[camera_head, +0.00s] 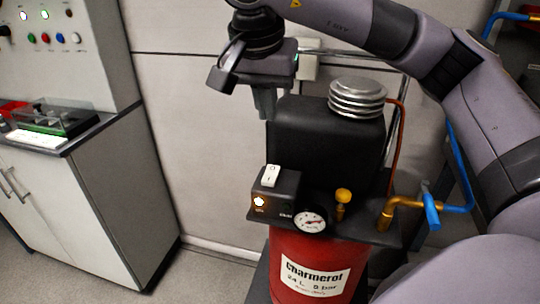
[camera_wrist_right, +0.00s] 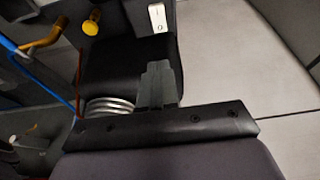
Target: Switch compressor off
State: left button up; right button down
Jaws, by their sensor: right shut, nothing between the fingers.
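The compressor has a red tank (camera_head: 308,262) and a black motor housing (camera_head: 318,140). Its white rocker switch (camera_head: 270,176) tilts on a small black box, with a lit orange-white lamp (camera_head: 259,202) below it. The switch also shows at the top of the right wrist view (camera_wrist_right: 158,17). My right gripper (camera_head: 264,112) is shut and empty, pointing down, above and behind the switch, apart from it, near the housing's left side. Its fingers (camera_wrist_right: 157,72) show together in the right wrist view. My left gripper is not in view.
A round gauge (camera_head: 310,220), a yellow knob (camera_head: 343,196) and a brass pipe with a blue valve handle (camera_head: 432,210) sit right of the switch. Silver discs (camera_head: 357,98) top the housing. A cabinet (camera_head: 75,200) stands left; the floor between is clear.

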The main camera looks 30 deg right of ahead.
jog(key=shift+s, duration=0.1)
jog(key=shift+f, duration=0.1)
send_near(274, 168)
jog(key=x, duration=0.5)
jog(key=shift+d+f+p, duration=0.1)
jog(key=shift+d+p, duration=0.1)
jog(key=shift+p, duration=0.1)
jog(key=shift+w+f, duration=0.2)
jog(key=shift+f, duration=0.45)
